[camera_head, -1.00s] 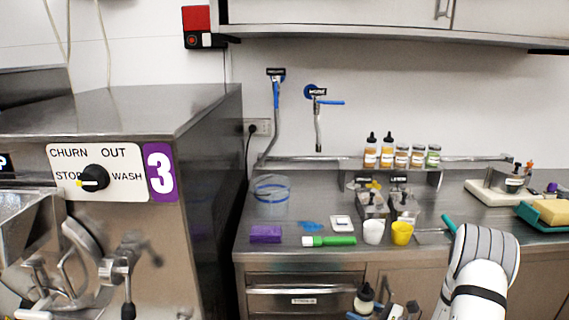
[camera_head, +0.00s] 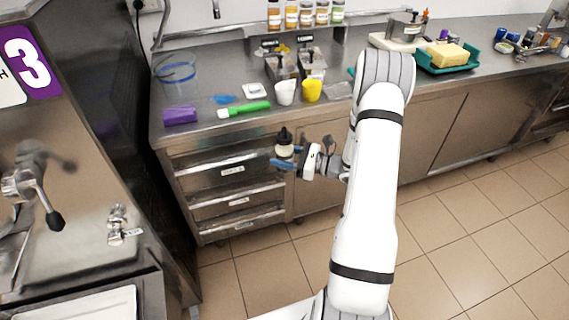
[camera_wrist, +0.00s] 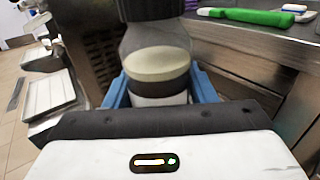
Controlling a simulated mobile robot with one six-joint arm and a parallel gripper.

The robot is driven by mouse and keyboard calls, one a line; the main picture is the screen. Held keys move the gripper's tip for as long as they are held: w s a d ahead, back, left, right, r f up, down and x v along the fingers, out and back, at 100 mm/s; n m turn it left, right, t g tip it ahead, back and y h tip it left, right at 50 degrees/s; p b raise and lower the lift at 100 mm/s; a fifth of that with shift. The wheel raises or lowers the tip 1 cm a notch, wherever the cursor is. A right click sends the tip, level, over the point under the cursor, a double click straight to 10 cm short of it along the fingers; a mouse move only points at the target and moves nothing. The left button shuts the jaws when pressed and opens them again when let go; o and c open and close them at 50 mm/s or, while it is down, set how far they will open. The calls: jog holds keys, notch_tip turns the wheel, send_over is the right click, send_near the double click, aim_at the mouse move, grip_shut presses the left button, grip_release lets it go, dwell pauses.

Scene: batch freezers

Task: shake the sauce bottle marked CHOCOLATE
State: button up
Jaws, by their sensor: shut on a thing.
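A small sauce bottle with a black nozzle cap and a pale body (camera_head: 284,147) is held upright in front of the counter's drawers, below the level of the worktop. My gripper (camera_head: 284,164) is shut on it, with blue fingers on either side of its lower part. In the wrist view the bottle (camera_wrist: 158,62) stands between the blue fingers (camera_wrist: 160,92), its dark top cut off by the upper edge. Its marking cannot be read in either view.
The steel counter (camera_head: 230,75) carries a purple block (camera_head: 180,116), a green tube (camera_head: 244,110), a white cup (camera_head: 285,92) and a yellow cup (camera_head: 311,90). Several bottles stand on a shelf behind. A freezer (camera_head: 60,200) is at left; tiled floor (camera_head: 450,235) is open at right.

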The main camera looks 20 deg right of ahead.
aim_at(283, 147)
jog(key=f, duration=0.4)
jog(key=shift+w+d+f, duration=0.1)
jog(key=shift+w+f, duration=0.15)
jog(key=shift+w, duration=0.05)
jog(key=r, duration=0.8)
jog(key=shift+s, duration=0.25)
jog(key=f, duration=0.8)
jog(key=shift+w+f, duration=0.1)
jog(key=shift+w, duration=0.3)
jog(key=r, duration=0.7)
jog(key=shift+s+r, duration=0.25)
jog(key=shift+s, duration=0.2)
jog(key=f, duration=0.7)
jog(key=shift+w+f, duration=0.2)
jog(key=shift+w, duration=0.25)
jog(key=shift+s+r, duration=0.3)
jog(key=shift+s, duration=0.05)
jog(key=shift+w+f, duration=0.15)
jog(key=shift+w, duration=0.05)
jog(key=shift+s, duration=0.1)
